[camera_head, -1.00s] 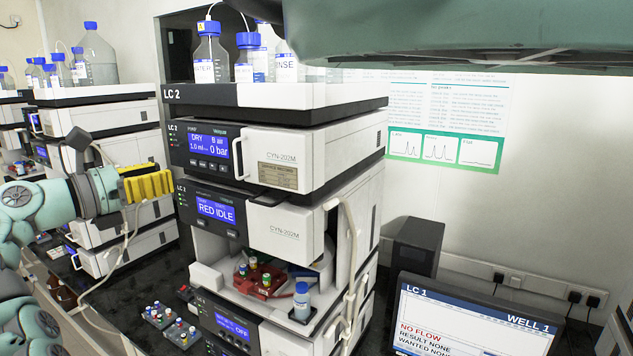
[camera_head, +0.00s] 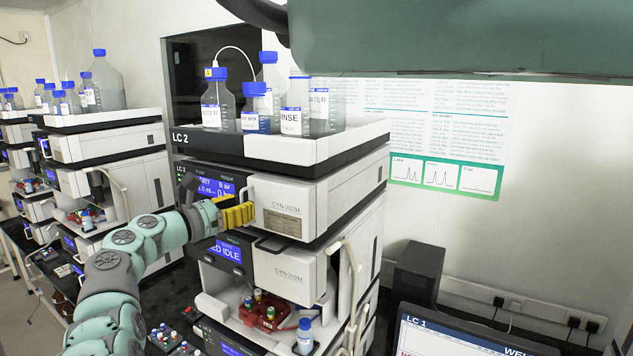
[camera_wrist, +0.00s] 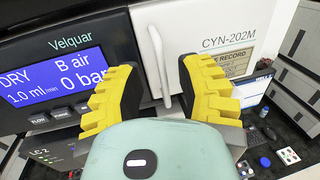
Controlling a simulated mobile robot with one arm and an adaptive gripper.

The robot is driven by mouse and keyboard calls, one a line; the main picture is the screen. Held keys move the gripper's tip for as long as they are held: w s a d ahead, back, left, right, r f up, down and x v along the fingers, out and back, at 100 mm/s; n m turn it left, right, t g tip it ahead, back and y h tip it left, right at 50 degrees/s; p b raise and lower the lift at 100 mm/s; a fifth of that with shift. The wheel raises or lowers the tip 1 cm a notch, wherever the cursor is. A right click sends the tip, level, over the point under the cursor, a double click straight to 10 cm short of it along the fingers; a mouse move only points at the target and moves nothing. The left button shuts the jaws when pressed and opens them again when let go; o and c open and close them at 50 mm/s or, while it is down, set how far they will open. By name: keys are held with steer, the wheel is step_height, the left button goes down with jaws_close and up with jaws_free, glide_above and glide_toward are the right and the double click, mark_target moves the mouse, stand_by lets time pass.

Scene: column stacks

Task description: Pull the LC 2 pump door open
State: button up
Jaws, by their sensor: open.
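The LC 2 pump is the module under the bottle tray, with a blue display (camera_wrist: 52,80) reading DRY, B air and 0 bar. Its white door (camera_head: 310,205) bears CYN-202M lettering and a service plate, and looks closed. The door's white upright bar handle (camera_wrist: 159,62) is at the door's left edge. My gripper (camera_wrist: 157,70) has yellow ridged fingers, spread open in front of the door. In the wrist view the handle shows between the fingers, with a gap on each side. In the head view the gripper (camera_head: 238,214) hides the handle's lower part and some of the display.
Several blue-capped bottles (camera_head: 254,105) stand in the tray above the pump. Below is another module (camera_head: 290,268) with a red vial rack (camera_head: 262,313) in its open bay. A monitor (camera_head: 455,335) stands at the lower right. Similar stacks stand at the left.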

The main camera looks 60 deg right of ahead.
steer(key=shift+s+d, duration=0.3)
steer(key=shift+d, duration=0.15)
steer(key=shift+o, duration=0.5)
steer(key=shift+w+a, duration=0.1)
jaws_close()
